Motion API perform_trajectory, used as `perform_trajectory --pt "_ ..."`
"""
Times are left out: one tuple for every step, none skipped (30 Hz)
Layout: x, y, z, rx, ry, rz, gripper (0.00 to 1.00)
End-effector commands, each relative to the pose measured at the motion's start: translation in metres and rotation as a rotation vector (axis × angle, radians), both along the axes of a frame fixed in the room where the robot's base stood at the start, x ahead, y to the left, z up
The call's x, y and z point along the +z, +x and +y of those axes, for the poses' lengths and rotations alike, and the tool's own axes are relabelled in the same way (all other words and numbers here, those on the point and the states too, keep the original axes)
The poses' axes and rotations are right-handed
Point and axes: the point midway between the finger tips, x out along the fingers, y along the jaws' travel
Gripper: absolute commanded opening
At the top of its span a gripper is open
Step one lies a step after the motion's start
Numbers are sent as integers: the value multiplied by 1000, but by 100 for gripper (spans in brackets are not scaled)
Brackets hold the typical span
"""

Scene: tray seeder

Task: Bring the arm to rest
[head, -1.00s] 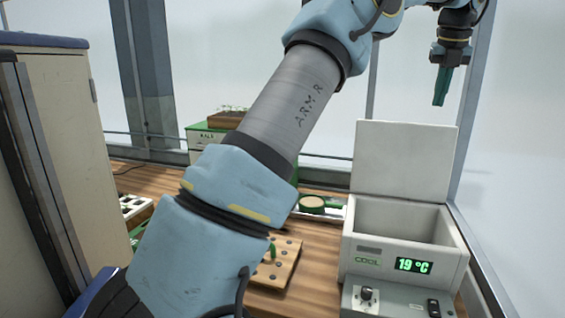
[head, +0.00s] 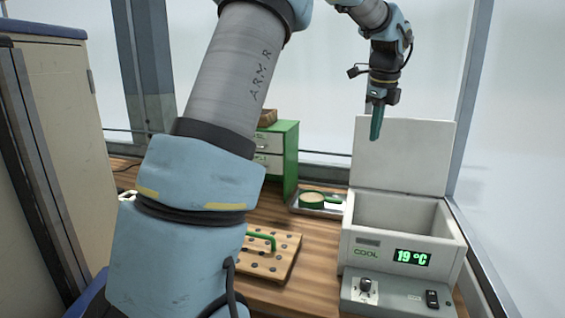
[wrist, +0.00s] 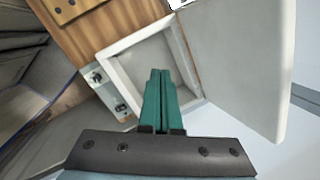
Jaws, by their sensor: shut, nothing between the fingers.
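My gripper (head: 376,124) hangs from my raised arm in the head view, its green fingers pointing down and shut with nothing between them. It is in front of the upright white lid of the cooler box, above the bench. In the wrist view the shut green fingers (wrist: 160,95) overlap the open cooler box (wrist: 122,50), whose inside looks empty where it shows. My arm's large blue and grey links cover the left middle of the head view and hide part of the bench.
The open cooler box (head: 352,240) reads 19 °C, with its lid (head: 405,160) standing up behind. A knob panel (head: 400,293) is in front. A wooden hole board (head: 285,262) with a green handle, a metal tray (head: 296,208) with a round sieve-like item (head: 312,199), and a green drawer cabinet (head: 290,155) stand left.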

Motion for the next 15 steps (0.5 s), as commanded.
perform_trajectory --pt "-18 -3 31 154 -24 15 0" --pt "-28 -7 47 256 -46 23 0" --pt "-42 -12 70 393 -73 34 0" --pt "-52 -17 86 498 -93 42 0" --pt "-61 -23 102 602 -115 49 0" --pt "-74 -32 125 745 -143 58 0" --pt "-85 -40 141 853 -164 65 0" --pt "-94 -48 157 961 -185 71 0" --pt "-107 -61 179 1109 -212 79 0" --pt "-116 -72 194 1219 -232 84 0" --pt "-125 -83 209 1329 -252 89 0" --pt "-137 -98 227 1470 -280 93 0" --pt "-145 -109 240 1572 -299 96 0" --pt "-152 -121 251 1670 -316 99 0" --pt "-161 -136 264 1787 -339 101 0"
